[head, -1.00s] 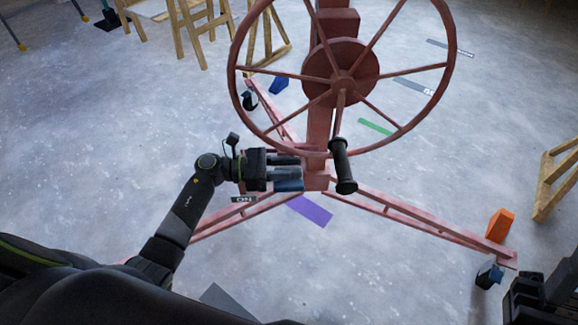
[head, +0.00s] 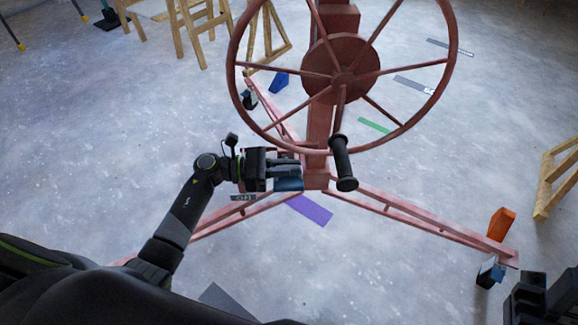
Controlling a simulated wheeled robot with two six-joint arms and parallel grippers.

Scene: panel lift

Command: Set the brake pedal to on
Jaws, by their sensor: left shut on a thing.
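A red panel lift with a large handwheel (head: 343,75) stands in the head view. A small blue piece, seemingly the brake pedal (head: 289,184), is low beside its mast, left of the black crank handle (head: 343,163). My left gripper (head: 287,170) reaches in from the left and is shut at this piece. Its fingers cover much of what they hold, so the pedal's exact angle is unclear. A small dark label (head: 243,198) with white letters shows just below the gripper. A dark part of my right arm shows at the bottom right; its fingertips cannot be made out.
Red legs (head: 420,226) spread from the mast. An orange wedge (head: 501,224) is at the right leg's end, a blue wedge (head: 279,82) behind the mast. A purple strip (head: 310,210) lies on the floor. Wooden trestles stand at the back and right. The left floor is clear.

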